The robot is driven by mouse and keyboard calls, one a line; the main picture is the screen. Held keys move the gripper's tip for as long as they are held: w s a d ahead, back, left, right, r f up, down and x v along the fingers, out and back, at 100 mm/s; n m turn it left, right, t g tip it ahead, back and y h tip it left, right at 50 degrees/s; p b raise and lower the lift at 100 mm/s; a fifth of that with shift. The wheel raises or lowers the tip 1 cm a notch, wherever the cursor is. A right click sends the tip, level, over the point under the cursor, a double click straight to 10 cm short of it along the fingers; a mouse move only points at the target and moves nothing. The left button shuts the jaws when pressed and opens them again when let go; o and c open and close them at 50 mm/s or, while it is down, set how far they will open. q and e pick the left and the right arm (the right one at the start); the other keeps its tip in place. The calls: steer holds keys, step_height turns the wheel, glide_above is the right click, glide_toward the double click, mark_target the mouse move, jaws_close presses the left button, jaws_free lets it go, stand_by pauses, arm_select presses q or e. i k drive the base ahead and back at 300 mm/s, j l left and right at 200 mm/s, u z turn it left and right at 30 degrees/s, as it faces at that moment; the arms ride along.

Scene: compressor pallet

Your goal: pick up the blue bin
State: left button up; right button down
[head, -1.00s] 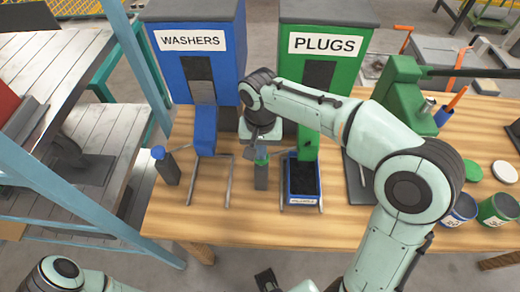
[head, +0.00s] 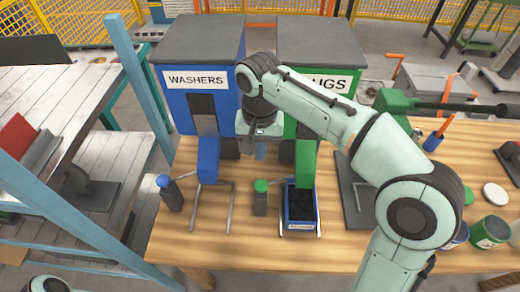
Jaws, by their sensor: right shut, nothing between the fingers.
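The blue bin (head: 302,222) stands on the wooden table under the green chute of the PLUGS dispenser (head: 318,80). It has a white label on its front and dark contents inside. Thin metal rails run along its sides. My right gripper (head: 261,155) points down in front of the dispensers, above and behind the green-topped post (head: 261,198). It is shut and empty, up and to the left of the bin, not touching it. My right arm passes over the PLUGS sign. My left gripper is out of view.
The blue WASHERS dispenser (head: 198,85) stands to the left, with an empty pair of rails and a blue-topped post (head: 172,193) before it. A green press (head: 400,103), cups (head: 489,232) and a white disc (head: 495,194) are on the right. The table's front strip (head: 240,255) is clear.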

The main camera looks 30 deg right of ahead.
mark_target(301, 216)
steer(key=k, duration=1)
